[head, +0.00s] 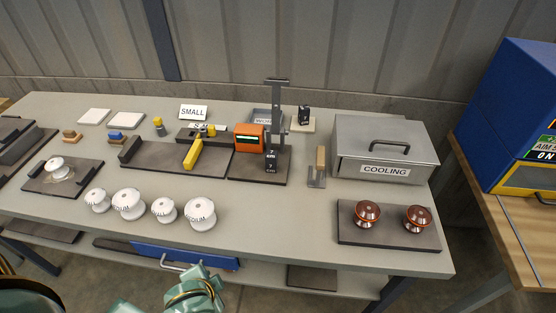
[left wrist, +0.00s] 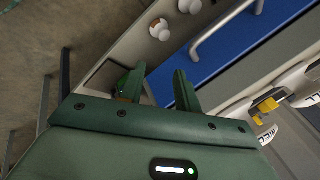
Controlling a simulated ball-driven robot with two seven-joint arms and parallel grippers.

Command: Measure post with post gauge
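A gauge stand with an orange display box (head: 249,138) and a tall dark upright (head: 277,115) stands at the middle of the table; I take it for the post gauge. Left of it is a long dark fixture (head: 150,157) with a yellow arm (head: 193,153). Several white ribbed insulators (head: 129,204) stand in a row near the front edge; which piece is the post I cannot tell. My left gripper (left wrist: 158,73) is open, fingers apart with nothing seen held; white insulators (left wrist: 159,29) lie beyond it. My right gripper is not seen.
A grey lidded COOLING box (head: 385,150) stands at the right, behind a dark tray (head: 390,239) with two brown insulators (head: 367,214). Another white insulator (head: 57,164) sits on a dark plate at the left. A blue drawer (head: 185,256) is below the front edge. The front middle is clear.

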